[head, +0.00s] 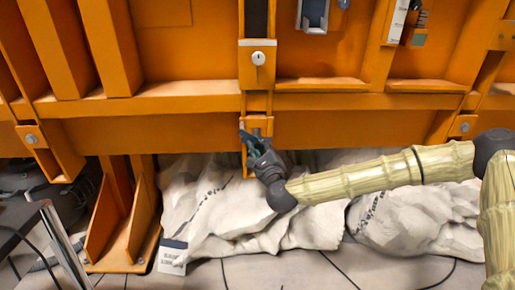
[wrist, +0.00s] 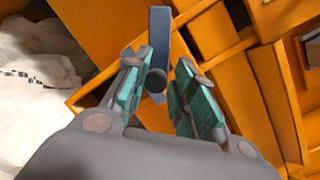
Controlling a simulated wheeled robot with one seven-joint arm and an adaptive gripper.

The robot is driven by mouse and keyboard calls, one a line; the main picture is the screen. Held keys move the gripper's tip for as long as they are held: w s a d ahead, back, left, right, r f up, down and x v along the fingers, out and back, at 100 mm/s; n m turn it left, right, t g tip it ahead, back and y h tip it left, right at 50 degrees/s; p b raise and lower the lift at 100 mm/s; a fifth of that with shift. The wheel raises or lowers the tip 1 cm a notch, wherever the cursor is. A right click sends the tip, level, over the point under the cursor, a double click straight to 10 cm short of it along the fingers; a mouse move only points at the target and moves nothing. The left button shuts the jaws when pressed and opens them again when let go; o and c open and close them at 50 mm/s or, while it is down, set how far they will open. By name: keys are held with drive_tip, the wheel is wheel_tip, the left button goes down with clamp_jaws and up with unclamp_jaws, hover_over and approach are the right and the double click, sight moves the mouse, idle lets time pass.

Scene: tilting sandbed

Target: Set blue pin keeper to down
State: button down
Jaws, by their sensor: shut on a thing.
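My gripper (head: 253,138) reaches in from the right in the head view, at an orange bracket below the long orange beam. In the wrist view my gripper (wrist: 160,76) has its two teal-padded fingers on either side of a dark round knob. The knob belongs to the blue pin keeper (wrist: 160,32), a blue-grey flat bar that stretches away from the fingers toward the top of the picture. The fingers are shut on the keeper at its knob end. In the head view the gripper hides most of the keeper, and only a small bluish bit (head: 243,127) shows.
The orange bracket (head: 249,164) and the orange beam (head: 180,105) stand close around the gripper. White sacks (head: 215,215) lie below on the tiled floor. A round lock (head: 258,58) sits above. A metal-legged table (head: 58,240) stands at the lower left.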

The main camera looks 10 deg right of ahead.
drive_tip(key=shift+f, duration=0.25)
drive_tip(key=c, duration=1.6)
unclamp_jaws()
drive_tip(key=shift+a, duration=0.1)
drive_tip(key=shift+o, duration=1.4)
drive_tip(key=shift+w+a+f, duration=0.15)
drive_tip(key=shift+s, duration=0.2)
drive_tip(key=v, duration=1.1)
drive_tip(key=shift+s+d, duration=0.25)
drive_tip(key=shift+s, duration=0.1)
